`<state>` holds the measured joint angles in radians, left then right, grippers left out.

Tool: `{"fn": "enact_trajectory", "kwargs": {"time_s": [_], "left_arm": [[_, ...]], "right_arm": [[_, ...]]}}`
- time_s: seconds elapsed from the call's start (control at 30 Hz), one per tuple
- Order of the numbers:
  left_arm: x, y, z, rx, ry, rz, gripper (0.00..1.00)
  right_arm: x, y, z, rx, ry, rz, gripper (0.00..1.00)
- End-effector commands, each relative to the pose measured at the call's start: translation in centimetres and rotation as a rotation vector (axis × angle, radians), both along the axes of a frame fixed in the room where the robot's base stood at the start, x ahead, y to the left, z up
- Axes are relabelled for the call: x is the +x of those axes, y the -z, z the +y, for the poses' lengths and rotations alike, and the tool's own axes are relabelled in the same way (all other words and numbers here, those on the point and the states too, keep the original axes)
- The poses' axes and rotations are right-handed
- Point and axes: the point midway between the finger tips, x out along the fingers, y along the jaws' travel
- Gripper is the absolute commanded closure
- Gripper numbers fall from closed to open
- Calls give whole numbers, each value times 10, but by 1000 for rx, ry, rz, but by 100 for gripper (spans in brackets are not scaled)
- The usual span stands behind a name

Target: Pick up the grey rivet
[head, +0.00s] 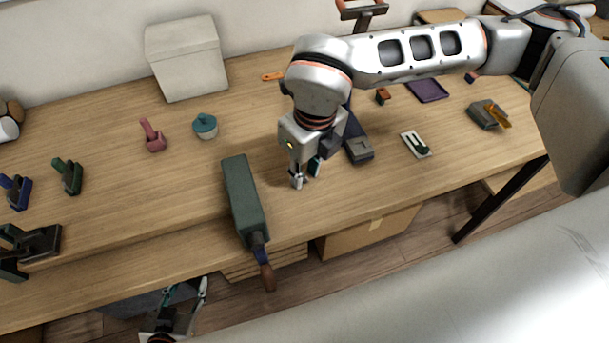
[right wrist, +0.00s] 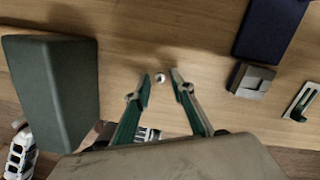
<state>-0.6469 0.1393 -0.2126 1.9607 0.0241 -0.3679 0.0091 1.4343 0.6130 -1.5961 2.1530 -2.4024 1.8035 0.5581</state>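A small round grey rivet (right wrist: 160,79) lies on the wooden table in the right wrist view, between and slightly beyond the fingertips of my right gripper (right wrist: 159,88). The fingers stand apart on either side, with a gap to the rivet. In the head view my right gripper (head: 305,181) points down low over the table, near its front edge. The rivet cannot be made out in the head view. My left gripper (head: 187,305) is at the bottom of the head view, below the table's front edge, with its fingers spread and nothing seen between them.
A dark green block-shaped tool (head: 243,194) with a brown handle lies left of my right gripper, overhanging the front edge. A cream bin (head: 186,60) stands behind. The table around the rivet is clear.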

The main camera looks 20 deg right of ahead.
Motion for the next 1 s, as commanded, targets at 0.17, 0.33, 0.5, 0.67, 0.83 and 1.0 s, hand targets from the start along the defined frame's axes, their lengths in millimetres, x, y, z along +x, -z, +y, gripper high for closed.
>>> {"fn": "enact_trajectory", "kwargs": {"time_s": [0.17, 0.33, 0.5, 0.67, 0.83, 1.0], "left_arm": [[2, -1, 0, 0, 0, -4, 60], [1, -1, 0, 0, 0, -4, 60], [1, -1, 0, -1, 0, -3, 60], [0, -1, 0, 0, 0, -1, 60], [0, 0, 0, 0, 0, 0, 60], [-1, 2, 0, 0, 0, 1, 60]], "right_arm": [[0, 0, 0, 0, 0, -1, 77], [0, 0, 0, 0, 0, -1, 100], [0, 0, 0, 0, 0, -1, 100], [1, -1, 0, 1, 0, -2, 100], [2, -10, 0, 2, 0, -5, 100], [2, -33, 0, 2, 0, -6, 100]]}}
